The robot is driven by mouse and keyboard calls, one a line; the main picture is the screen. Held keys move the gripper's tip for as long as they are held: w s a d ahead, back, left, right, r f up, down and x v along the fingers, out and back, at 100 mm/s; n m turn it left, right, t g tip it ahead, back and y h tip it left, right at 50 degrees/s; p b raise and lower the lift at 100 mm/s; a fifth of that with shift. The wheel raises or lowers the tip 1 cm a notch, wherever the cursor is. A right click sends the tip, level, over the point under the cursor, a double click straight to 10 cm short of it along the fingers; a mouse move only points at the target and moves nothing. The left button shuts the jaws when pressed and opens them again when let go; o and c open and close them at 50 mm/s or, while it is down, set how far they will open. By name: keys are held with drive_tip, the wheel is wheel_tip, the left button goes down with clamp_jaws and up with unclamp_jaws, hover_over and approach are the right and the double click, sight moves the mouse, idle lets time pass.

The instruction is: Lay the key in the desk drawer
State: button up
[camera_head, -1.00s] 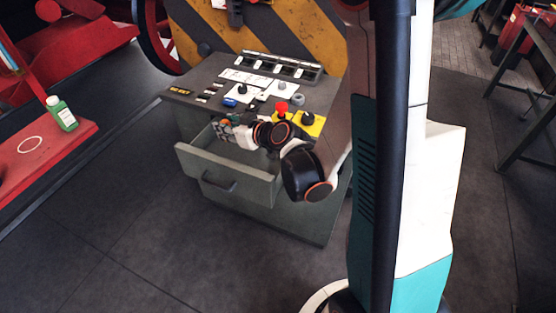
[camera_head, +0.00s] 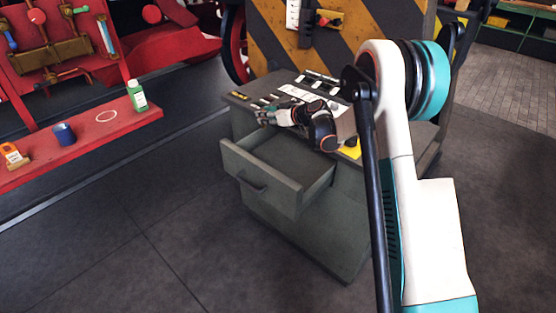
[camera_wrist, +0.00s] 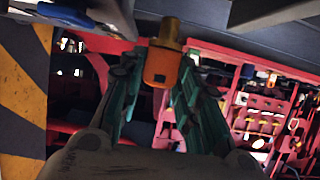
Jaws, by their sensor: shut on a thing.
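The grey desk (camera_head: 310,225) stands in the middle of the head view with its drawer (camera_head: 262,182) pulled open. The visible part of the drawer's inside looks empty. My gripper (camera_head: 262,117) is by the desk top's front edge, above the back left of the open drawer, fingers pointing left. In the wrist view its green fingers (camera_wrist: 160,95) are closed around an orange piece with a brass-coloured end (camera_wrist: 162,60), which seems to be the key. The key is too small to make out in the head view.
Switches and labels (camera_head: 300,93) cover the desk top. My arm hides its right part. A red bench (camera_head: 85,135) at left holds a green bottle (camera_head: 138,96), a blue can (camera_head: 64,134) and an orange-and-white item (camera_head: 13,155). The floor before the desk is clear.

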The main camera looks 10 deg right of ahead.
wheel_tip(320, 180, down, 18)
drive_tip(key=b, duration=0.5)
drive_tip(key=shift+r+b, duration=0.2)
drive_tip(key=shift+b, duration=0.15)
drive_tip(key=shift+f, duration=0.1)
drive_tip(key=o, duration=1.1)
